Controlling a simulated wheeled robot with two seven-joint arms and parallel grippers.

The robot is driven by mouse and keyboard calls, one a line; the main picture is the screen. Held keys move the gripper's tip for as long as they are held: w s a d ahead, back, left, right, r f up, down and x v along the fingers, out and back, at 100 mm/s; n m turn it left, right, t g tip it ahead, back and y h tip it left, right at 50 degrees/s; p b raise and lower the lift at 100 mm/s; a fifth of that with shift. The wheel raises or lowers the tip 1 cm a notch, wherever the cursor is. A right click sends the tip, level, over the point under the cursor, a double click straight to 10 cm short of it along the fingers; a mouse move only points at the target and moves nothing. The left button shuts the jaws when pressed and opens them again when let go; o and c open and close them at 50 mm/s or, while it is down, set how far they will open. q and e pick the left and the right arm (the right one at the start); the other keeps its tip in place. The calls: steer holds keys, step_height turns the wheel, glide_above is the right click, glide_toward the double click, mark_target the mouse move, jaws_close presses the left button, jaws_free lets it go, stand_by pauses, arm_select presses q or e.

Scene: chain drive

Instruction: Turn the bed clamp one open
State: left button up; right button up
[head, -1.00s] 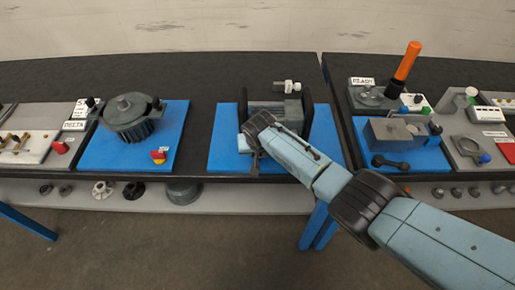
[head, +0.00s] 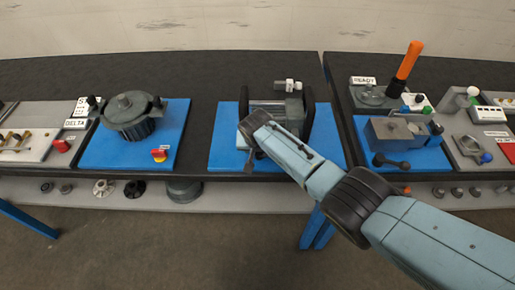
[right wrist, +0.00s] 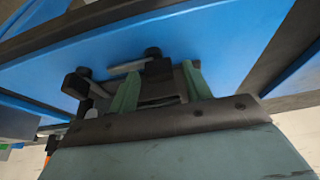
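The middle blue base plate (head: 222,148) carries a dark machine frame (head: 307,110) with a roller-like bar. My right arm comes in from the right and covers the plate's front middle, with its wrist (head: 255,124) in front of the frame. A small dark handle (head: 249,165) shows at the plate's front edge below the wrist. In the right wrist view, a grey bar (right wrist: 125,67) with dark blocks at its ends lies by the blue plate. My right gripper (right wrist: 160,75) has its two green fingers apart, with a dark block (right wrist: 158,68) between or behind them; contact cannot be told. My left gripper is out of view.
A grey box (head: 388,132) with a dark lever (head: 390,162) and an orange post (head: 408,60) stand to the right. A small white-capped part (head: 288,86) lies behind the frame. The table behind is clear.

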stand_by(0.3)
steer(key=shift+s+r, duration=0.15)
steer(key=shift+r, duration=0.05)
steer(key=shift+p+v, duration=1.85)
steer(key=shift+v, duration=4.6)
steer(key=shift+f, duration=0.15)
